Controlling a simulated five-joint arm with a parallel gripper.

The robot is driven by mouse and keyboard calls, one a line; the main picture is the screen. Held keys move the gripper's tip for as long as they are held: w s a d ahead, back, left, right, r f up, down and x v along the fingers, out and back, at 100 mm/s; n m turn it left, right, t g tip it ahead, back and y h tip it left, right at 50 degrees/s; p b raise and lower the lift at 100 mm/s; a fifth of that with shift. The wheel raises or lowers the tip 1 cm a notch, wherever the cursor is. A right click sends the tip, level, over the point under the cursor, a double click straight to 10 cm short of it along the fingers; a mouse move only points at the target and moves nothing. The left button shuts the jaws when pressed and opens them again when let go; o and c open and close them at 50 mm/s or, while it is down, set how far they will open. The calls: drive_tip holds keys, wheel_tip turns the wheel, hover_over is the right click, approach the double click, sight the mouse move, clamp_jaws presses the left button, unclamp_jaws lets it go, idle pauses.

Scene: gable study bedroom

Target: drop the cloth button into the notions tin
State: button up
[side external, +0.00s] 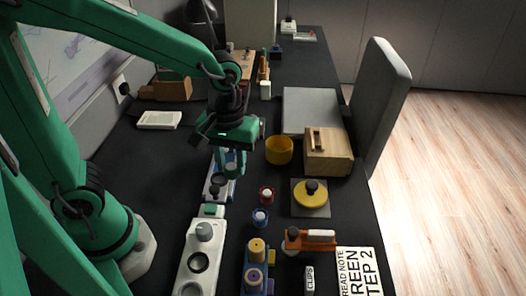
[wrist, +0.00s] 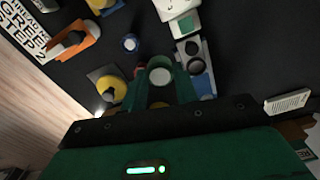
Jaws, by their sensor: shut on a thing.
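My gripper (side external: 234,168) hangs above the dark worktop, pointing down. Its green fingers, also in the wrist view (wrist: 160,88), are shut on a green round piece with a pale face (wrist: 160,74), which appears to be the cloth button. In the side view the fingers largely hide it. The yellow round open container (side external: 279,150), which looks like the notions tin, stands to the right of my gripper and apart from it. Its inside is only partly visible.
A wooden box (side external: 327,152) stands right of the yellow container. A yellow disc with a black knob (side external: 311,194), a small red piece (side external: 266,196) and a blue one (side external: 260,218) lie nearer. A pale fixture with round openings (side external: 196,258) stands front left. A grey upright panel (side external: 378,105) borders the right edge.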

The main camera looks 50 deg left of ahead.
drive_tip(key=w+a+r, duration=0.1)
drive_tip(key=w+a, duration=0.2)
drive_tip(key=w, duration=0.8)
drive_tip(key=w+a, duration=0.3)
drive_tip(key=w, duration=0.8)
drive_tip(key=shift+w+a+r, duration=0.35)
drive_tip(key=shift+w+a, duration=0.05)
drive_tip(key=shift+f, duration=0.15)
drive_tip(key=shift+f, duration=2.85)
drive_tip(key=o, duration=1)
